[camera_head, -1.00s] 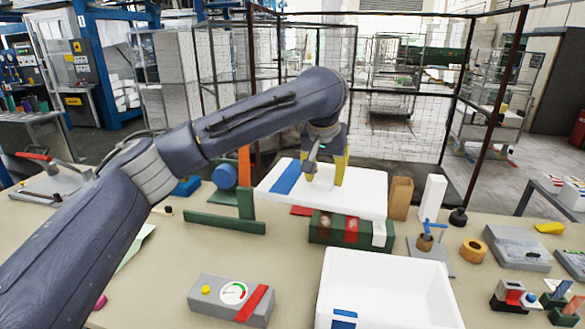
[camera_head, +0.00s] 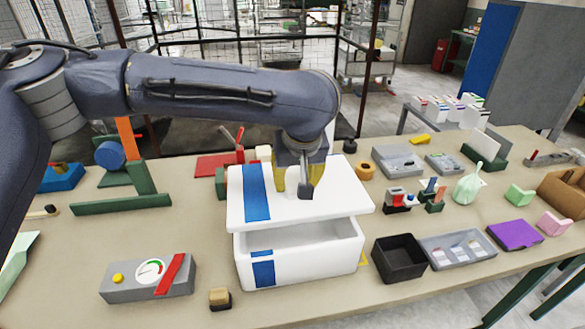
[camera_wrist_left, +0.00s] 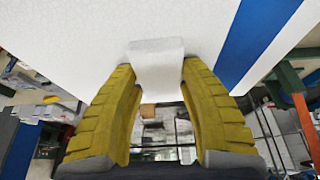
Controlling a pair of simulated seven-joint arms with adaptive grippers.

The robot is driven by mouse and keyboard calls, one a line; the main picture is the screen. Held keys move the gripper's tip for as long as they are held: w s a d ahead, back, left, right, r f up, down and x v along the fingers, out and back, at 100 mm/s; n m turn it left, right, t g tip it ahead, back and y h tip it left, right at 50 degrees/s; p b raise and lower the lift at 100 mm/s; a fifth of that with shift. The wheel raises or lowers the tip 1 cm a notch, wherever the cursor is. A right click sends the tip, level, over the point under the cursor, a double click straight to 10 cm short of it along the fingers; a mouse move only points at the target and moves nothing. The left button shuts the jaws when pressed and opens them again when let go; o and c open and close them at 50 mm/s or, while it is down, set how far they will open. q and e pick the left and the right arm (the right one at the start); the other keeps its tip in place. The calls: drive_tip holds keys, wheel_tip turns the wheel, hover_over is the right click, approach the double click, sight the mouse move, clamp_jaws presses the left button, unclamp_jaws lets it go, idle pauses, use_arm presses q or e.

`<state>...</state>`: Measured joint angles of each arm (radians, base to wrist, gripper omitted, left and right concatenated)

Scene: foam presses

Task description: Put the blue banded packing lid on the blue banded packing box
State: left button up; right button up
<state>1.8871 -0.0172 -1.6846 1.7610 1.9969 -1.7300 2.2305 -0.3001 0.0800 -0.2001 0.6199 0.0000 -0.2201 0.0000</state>
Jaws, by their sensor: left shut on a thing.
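The white packing lid (camera_head: 345,198) with a blue band (camera_head: 256,195) hangs over the rear of the white packing box (camera_head: 315,263). The box stands upright on the table with a blue mark (camera_head: 263,272) at its front left. Its inside shows through a gap below the lid's front edge. Both blue marks are on the left side. My left gripper (camera_head: 298,188) is shut on the lid's raised white grip, which shows between the yellow fingers in the left wrist view (camera_wrist_left: 157,72). The box's back rim is hidden by the lid. My right gripper is not in view.
A black open bin (camera_head: 400,258) and a grey tray (camera_head: 458,249) stand close to the right of the box. A grey gauge block (camera_head: 148,278) lies at the left. A green stand (camera_head: 120,203) is farther back left. Table surface between gauge block and box is mostly clear.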

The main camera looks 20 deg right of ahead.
use_arm(q)
wheel_tip(320, 180, down, 8)
idle(1.0)
drive_tip(key=shift+f, duration=0.1)
idle(0.4)
drive_tip(key=o, duration=1.1)
